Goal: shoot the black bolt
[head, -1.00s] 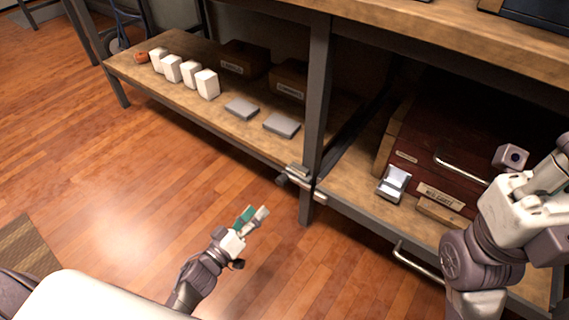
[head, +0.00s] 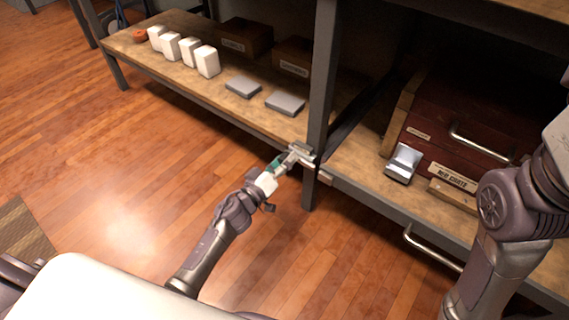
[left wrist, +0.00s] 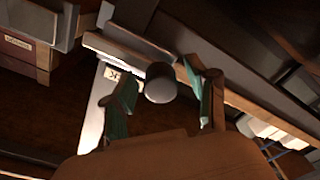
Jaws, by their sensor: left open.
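The black bolt shows in the left wrist view as a dark round knob (left wrist: 160,82) on a pale metal bar. In the head view its metal fitting (head: 303,153) sits at the shelf edge, against the dark upright post. My left gripper (head: 286,160) is right at this fitting. In the left wrist view its two green-padded fingers (left wrist: 165,88) are open, one on each side of the knob. I cannot tell whether they touch it. My right arm shows at the right edge, but its gripper is out of the picture.
White blocks (head: 182,47) and grey flat boxes (head: 285,102) stand on the left shelf. On the right shelf are a small silver box (head: 403,162) and a dark red chest (head: 455,125). A metal handle (head: 432,248) juts out below. The floor in front is clear.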

